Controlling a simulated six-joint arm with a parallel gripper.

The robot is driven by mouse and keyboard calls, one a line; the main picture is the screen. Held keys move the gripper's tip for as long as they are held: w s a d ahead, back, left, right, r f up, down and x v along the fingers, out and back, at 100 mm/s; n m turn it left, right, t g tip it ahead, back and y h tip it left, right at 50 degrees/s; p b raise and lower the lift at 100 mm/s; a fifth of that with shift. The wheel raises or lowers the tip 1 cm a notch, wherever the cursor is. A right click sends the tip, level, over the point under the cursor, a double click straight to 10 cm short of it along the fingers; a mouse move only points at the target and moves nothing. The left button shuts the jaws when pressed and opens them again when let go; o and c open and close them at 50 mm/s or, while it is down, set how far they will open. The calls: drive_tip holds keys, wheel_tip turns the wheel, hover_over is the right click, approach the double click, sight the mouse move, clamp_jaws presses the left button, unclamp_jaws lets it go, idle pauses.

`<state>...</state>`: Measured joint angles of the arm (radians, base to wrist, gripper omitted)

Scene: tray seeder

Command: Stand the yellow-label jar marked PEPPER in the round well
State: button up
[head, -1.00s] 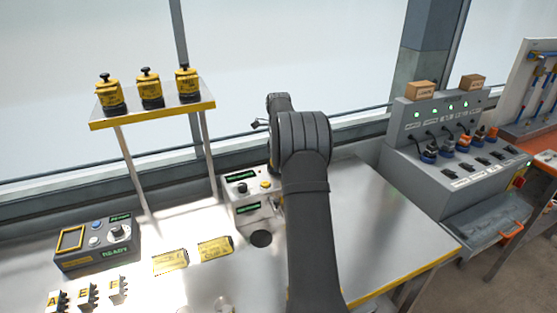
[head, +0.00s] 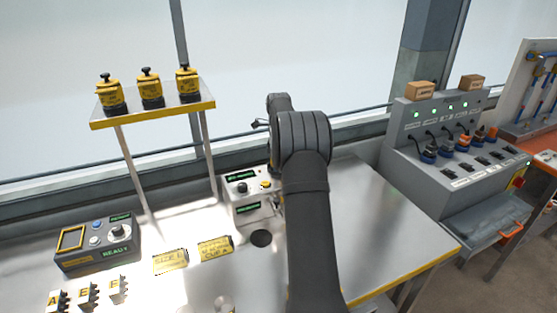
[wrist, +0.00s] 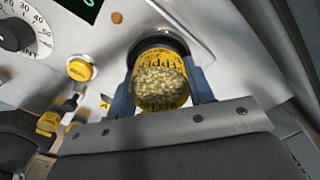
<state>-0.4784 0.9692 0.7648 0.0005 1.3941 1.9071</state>
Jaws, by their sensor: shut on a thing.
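The jar (wrist: 160,82) has a yellow label with part of the word PEPPER showing and pale seeds visible inside. In the wrist view it sits between the two blue fingers of my gripper (wrist: 162,95), which is shut on it. A dark round ring (wrist: 158,42) surrounds its far end, against a light metal surface. I cannot tell whether this ring is the well's rim or part of the jar, nor how deep the jar sits. In the head view my arm hides the gripper and jar.
A control box (head: 250,195) with a dial and yellow button stands close beside my arm; its dial (wrist: 18,32) shows in the wrist view. A dark round spot (head: 261,238) marks the bench in front. A raised shelf (head: 155,116) holds three yellow-and-black items.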

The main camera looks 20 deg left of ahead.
drive_tip(key=shift+s+d+f, duration=0.1)
drive_tip(key=shift+f, duration=0.6)
drive_tip(key=o, duration=1.1)
wheel_tip(320, 180, up, 19)
drive_tip(key=shift+f, duration=0.1)
